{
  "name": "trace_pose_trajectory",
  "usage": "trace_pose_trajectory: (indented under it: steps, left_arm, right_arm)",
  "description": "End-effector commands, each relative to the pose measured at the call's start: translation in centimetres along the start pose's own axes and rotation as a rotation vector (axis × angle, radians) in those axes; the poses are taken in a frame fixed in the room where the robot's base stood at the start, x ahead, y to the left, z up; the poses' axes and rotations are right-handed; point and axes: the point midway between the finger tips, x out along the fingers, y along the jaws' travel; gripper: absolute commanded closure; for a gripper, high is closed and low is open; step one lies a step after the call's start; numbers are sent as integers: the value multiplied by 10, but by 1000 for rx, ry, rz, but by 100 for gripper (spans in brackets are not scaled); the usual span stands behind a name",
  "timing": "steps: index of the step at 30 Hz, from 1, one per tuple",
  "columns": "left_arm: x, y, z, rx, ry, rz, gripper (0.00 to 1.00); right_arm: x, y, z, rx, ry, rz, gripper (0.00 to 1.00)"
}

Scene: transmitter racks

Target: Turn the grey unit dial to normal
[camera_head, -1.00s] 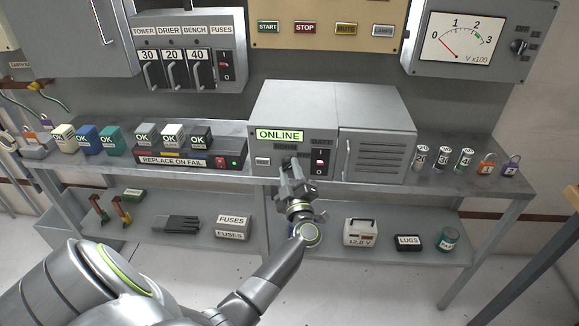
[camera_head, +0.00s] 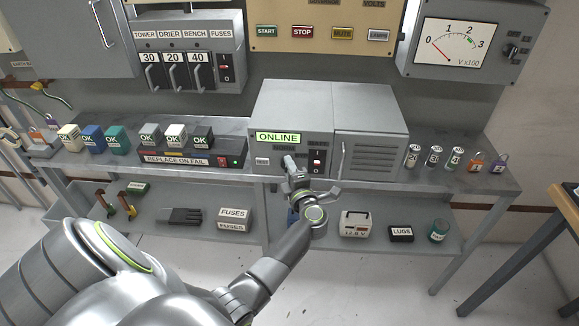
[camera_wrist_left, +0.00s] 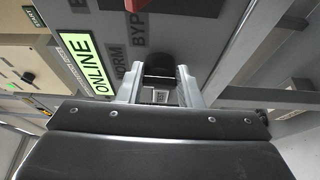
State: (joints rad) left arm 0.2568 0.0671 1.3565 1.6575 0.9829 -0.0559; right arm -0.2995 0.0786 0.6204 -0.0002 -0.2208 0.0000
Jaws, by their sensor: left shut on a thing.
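The grey unit (camera_head: 292,103) stands on the bench in the head view, with a lit green ONLINE sign (camera_head: 278,137) on its front. My left gripper (camera_head: 291,168) is at the front panel, below and right of that sign. In the left wrist view its two fingers (camera_wrist_left: 160,82) are shut on the dark dial (camera_wrist_left: 158,64), one on each side. A NORM label (camera_wrist_left: 120,62) and a partly cut BYP label (camera_wrist_left: 137,28) show beside the dial. The fingers hide much of the dial, and I cannot tell where it points. My right gripper is out of view.
Small OK blocks (camera_head: 176,135) stand on the bench to the left, and several cylinders (camera_head: 435,156) to the right. The lower shelf holds a 12.8 V box (camera_head: 355,225).

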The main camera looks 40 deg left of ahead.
Motion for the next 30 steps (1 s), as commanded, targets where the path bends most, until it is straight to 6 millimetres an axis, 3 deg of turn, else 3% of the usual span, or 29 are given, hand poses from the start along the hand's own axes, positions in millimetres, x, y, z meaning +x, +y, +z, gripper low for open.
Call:
trace_pose_trajectory:
  steps: [17,18,22,30]
  left_arm:
    - [0,0,0,-36,0,-15,91]
    - [0,0,0,-35,0,-15,67]
    - [0,0,0,-35,0,-15,50]
    - [0,0,0,-33,0,-14,47]
  right_arm:
    - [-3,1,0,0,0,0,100]
    - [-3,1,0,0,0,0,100]
    - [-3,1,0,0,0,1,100]
    - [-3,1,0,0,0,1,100]
